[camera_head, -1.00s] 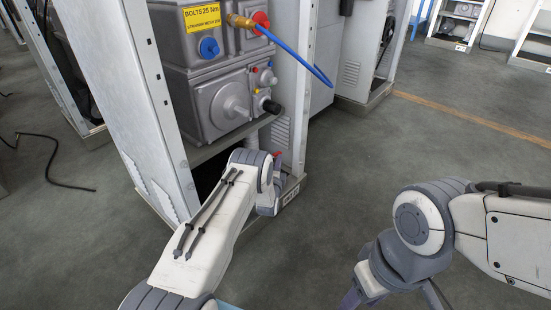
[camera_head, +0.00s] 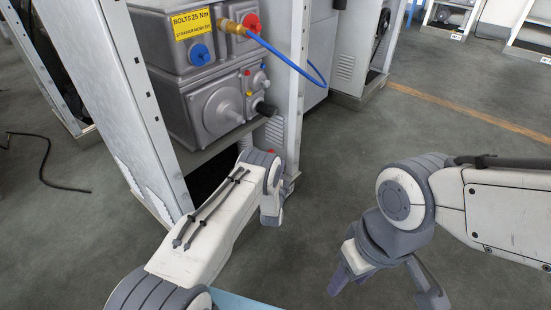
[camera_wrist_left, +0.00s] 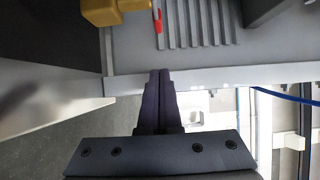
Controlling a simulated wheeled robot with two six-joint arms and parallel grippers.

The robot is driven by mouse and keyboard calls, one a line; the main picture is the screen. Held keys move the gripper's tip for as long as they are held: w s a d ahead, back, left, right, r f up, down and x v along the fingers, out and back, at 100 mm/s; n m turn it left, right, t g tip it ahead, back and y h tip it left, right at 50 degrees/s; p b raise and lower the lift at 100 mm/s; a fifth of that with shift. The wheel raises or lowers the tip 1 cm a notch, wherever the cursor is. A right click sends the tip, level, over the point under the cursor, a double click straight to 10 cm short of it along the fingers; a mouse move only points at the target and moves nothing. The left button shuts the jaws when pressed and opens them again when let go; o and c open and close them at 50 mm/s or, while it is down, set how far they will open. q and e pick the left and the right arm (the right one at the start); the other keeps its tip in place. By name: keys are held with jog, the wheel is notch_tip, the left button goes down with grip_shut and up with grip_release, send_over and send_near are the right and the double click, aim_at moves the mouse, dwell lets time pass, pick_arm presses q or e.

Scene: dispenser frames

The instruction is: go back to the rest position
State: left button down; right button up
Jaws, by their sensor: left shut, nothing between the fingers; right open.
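My left arm (camera_head: 205,225) reaches to the lower front of the dispenser frame, and its gripper is hidden behind its own links in the head view. In the left wrist view my left gripper (camera_wrist_left: 160,75) has its dark fingers together with nothing between them. Its tips overlap the view of a grey metal edge; I cannot tell whether they touch it. My right gripper (camera_head: 385,290) is at the lower right of the head view, pointing down with its fingers spread, empty and over bare floor.
The dispenser frame (camera_head: 110,85) holds a grey pump unit (camera_head: 212,108) with a yellow label (camera_head: 191,22), blue knob (camera_head: 200,54) and red knob (camera_head: 251,23). A blue hose (camera_head: 290,63) hangs out to the right. The floor right of the frame is clear. A black cable (camera_head: 45,160) lies left.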

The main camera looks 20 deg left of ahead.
pick_arm(q)
jog(key=s+d+p, duration=0.2)
jog(key=s+p, duration=0.1)
jog(key=s, duration=0.4)
jog(key=shift+s+d, duration=0.35)
jog(key=shift+d, duration=0.05)
pick_arm(e)
jog(key=shift+r, duration=2.5)
